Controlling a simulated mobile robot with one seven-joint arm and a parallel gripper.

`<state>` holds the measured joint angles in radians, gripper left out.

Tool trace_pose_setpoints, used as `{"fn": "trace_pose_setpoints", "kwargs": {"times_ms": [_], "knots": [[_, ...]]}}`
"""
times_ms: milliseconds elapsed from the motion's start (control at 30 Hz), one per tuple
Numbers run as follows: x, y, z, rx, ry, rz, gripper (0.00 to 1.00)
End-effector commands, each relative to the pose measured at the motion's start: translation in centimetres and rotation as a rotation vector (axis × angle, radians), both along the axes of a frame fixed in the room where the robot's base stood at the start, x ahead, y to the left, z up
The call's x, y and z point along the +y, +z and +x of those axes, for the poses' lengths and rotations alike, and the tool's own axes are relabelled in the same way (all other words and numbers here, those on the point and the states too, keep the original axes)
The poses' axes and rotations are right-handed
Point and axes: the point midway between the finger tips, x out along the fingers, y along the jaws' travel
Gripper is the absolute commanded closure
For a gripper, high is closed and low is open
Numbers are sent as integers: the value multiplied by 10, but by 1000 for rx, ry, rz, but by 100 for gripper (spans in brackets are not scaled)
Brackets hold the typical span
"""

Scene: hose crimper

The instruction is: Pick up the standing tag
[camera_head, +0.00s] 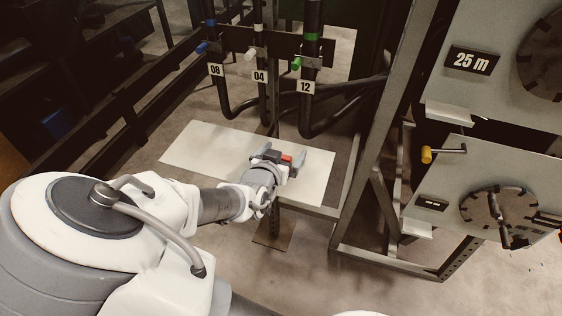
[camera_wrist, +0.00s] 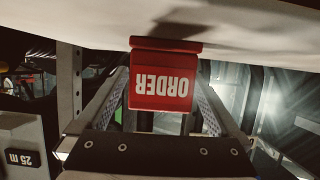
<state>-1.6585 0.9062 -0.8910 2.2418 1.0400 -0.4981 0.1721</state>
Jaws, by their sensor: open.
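The standing tag (camera_wrist: 160,88) is a red block with a white ORDER label, upside down in the wrist view. Its wider red base meets the white table at the top of that view. In the head view the tag (camera_head: 287,159) is a small red patch, mostly hidden by my gripper (camera_head: 281,158). My gripper is open, with one finger on each side of the tag near the fingertips. I cannot tell whether either finger touches it. The tag stands upright on the white table (camera_head: 215,146), towards its right half.
Black hoses with tags 08 (camera_head: 215,70), 04 (camera_head: 259,76) and 12 (camera_head: 306,86) hang behind the table. A metal frame (camera_head: 362,175) and a panel marked 25 m (camera_head: 472,61) stand at the right. The table's left half is clear.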

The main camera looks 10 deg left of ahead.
Motion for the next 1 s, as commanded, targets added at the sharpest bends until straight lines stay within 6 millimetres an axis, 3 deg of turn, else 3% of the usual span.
{"fn": "trace_pose_setpoints", "kwargs": {"times_ms": [67, 533, 1000], "knots": [[0, 0, 0, 0, 0, 0, 0], [0, 0, 0, 0, 0, 0, 83], [0, 9, 0, 0, 1, 1, 84]]}}
